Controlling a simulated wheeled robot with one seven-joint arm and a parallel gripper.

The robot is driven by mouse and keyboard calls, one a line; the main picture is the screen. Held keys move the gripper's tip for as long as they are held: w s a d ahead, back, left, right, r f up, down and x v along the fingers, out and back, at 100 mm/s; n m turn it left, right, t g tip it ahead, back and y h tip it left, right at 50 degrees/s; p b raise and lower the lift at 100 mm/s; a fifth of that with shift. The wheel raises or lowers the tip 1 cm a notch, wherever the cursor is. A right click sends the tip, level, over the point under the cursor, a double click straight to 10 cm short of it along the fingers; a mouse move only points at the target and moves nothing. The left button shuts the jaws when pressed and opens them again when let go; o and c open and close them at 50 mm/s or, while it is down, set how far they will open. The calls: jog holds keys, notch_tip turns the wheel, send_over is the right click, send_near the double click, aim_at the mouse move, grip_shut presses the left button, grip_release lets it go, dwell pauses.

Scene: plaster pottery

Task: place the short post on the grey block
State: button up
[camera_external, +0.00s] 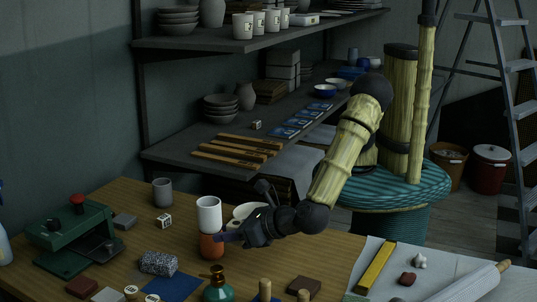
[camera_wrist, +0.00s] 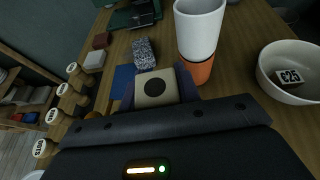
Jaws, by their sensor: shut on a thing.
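My gripper (camera_wrist: 156,92) is shut on a pale, square-faced piece with a black dot, which looks like the short post (camera_wrist: 153,86). In the external view my gripper (camera_external: 246,233) reaches over the wooden table just right of the stacked cups, and I cannot make out the post there.
A white cup (camera_external: 209,214) stands on an orange cup (camera_external: 211,246), close to my gripper. A white bowl (camera_wrist: 292,70) holds a labelled cube. The green press (camera_external: 75,235) stands at the left. Several round-topped stamps (camera_wrist: 62,89) and a green bottle (camera_external: 218,288) stand along the front.

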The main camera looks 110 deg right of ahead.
jog(key=w+d+r+n+t+y, duration=0.1)
jog(key=w+d+r, duration=0.1)
jog(key=w, duration=0.6)
jog(key=w+d+r+n+t+y, duration=0.1)
jog(key=w+d+r+n+y, duration=0.1)
jog(key=w, duration=0.6)
jog(key=shift+d+n+y+b, duration=0.3)
jog(key=shift+d+b, duration=0.1)
jog(key=shift+d, duration=0.4)
jog(key=shift+w, duration=0.1)
jog(key=shift+f, duration=0.1)
jog(key=b, duration=0.1)
send_over(160, 261)
jog(key=shift+f, duration=3.1)
jog(key=shift+f+b, duration=0.35)
jog(key=shift+f, duration=1.55)
jog(key=shift+f, duration=0.2)
jog(key=o, duration=1)
